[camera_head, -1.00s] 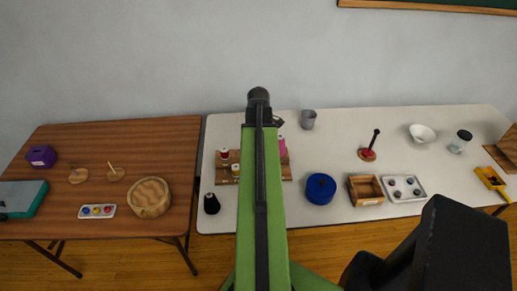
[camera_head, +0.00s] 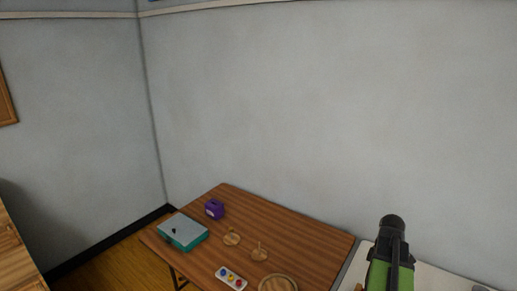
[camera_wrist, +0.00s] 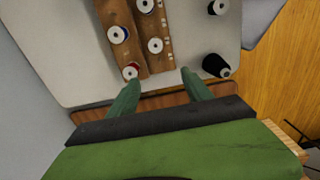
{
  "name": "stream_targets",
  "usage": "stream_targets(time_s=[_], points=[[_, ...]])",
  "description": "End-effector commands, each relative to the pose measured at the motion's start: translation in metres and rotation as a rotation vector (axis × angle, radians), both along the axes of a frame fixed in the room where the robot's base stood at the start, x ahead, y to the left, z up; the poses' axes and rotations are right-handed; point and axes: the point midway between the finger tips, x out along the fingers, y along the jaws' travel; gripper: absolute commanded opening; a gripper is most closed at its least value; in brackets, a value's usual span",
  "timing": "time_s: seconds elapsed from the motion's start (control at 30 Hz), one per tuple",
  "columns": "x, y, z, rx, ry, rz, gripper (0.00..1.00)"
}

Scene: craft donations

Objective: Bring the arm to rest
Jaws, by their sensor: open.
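My gripper (camera_wrist: 160,80) shows in the wrist view with its two green fingers apart and nothing between them. It is over the near edge of the white table (camera_wrist: 85,65), close to a wooden spool rack (camera_wrist: 134,40). Several spools with white tops stand on the rack, one (camera_wrist: 131,71) close to the left fingertip. A black cone spool (camera_wrist: 216,66) stands to the right of the right fingertip. In the head view only a green and black part of my arm shows at the lower right; the gripper is out of that view.
The brown table (camera_head: 310,236) holds a teal box with a grey lid (camera_head: 183,232), a purple box (camera_head: 214,209), small wooden pieces (camera_head: 259,253), a tray of coloured pieces (camera_head: 231,278) and a round wooden box (camera_head: 278,284). Walls stand behind and left.

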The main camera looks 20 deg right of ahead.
Motion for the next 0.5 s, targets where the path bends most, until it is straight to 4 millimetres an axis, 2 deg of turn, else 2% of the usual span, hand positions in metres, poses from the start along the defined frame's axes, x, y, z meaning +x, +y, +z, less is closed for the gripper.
stream_targets(time_s=[0.03, 0.1, 0.17, 0.2, 0.33, 0.4, 0.5], points=[[0.032, 0.039, 0.000, 0.000, 0.000, 0.087, 0.58], [0.067, 0.091, 0.000, 0.000, 0.000, 0.194, 0.58], [0.091, 0.139, 0.000, 0.000, 0.000, 0.262, 0.58], [0.105, 0.170, 0.000, 0.000, 0.000, 0.293, 0.58], [0.130, 0.265, 0.000, -0.001, 0.000, 0.318, 0.58], [0.136, 0.309, 0.000, -0.001, 0.000, 0.297, 0.58], [0.136, 0.363, 0.001, -0.001, 0.000, 0.233, 0.58]])
